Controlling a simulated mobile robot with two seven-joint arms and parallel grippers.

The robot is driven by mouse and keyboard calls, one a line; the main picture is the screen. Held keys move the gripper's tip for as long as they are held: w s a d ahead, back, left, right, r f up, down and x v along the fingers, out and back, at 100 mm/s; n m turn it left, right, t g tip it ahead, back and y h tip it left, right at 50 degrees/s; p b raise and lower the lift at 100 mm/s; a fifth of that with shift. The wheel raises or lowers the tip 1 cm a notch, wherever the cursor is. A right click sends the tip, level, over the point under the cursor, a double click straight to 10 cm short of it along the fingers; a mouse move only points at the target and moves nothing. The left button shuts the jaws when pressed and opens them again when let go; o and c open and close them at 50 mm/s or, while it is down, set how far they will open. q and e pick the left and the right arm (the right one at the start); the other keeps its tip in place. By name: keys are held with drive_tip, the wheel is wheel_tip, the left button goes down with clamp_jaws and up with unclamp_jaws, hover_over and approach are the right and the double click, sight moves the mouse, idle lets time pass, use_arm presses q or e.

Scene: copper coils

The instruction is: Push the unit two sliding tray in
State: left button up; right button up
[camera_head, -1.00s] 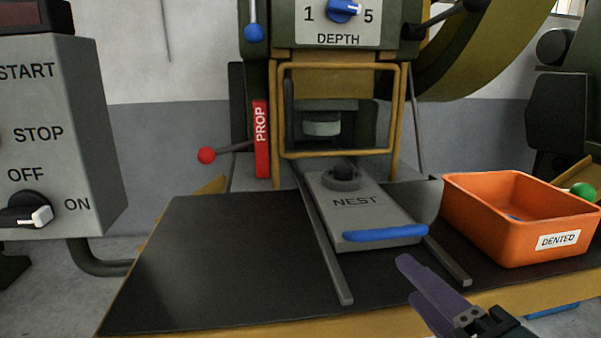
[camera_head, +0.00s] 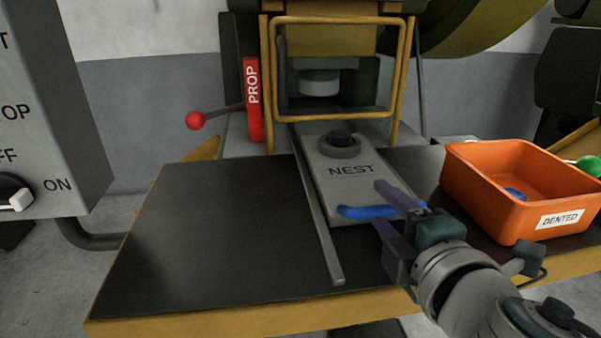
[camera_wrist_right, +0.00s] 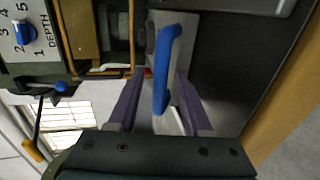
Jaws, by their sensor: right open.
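The sliding tray (camera_head: 323,178) is a grey plate marked NEST with a dark ring on it. It sits on rails, pulled out in front of the yellow frame. Its blue front handle (camera_head: 362,212) is partly hidden by my right gripper (camera_head: 385,209). The gripper is open at the handle's right part. In the right wrist view the blue handle (camera_wrist_right: 163,65) stands between the two purple fingers (camera_wrist_right: 158,105), with gaps beside it; contact cannot be told. My left gripper is out of view.
An orange bin (camera_head: 491,192) marked DENTED stands right of the tray with something blue inside. A red PROP bar (camera_head: 253,100) and a red-knobbed lever (camera_head: 195,120) are left of the press frame (camera_head: 398,80). The dark table top (camera_head: 215,235) is clear at left.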

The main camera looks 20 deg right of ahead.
drive_tip(key=shift+c, duration=0.3)
clamp_jaws()
idle(1.1)
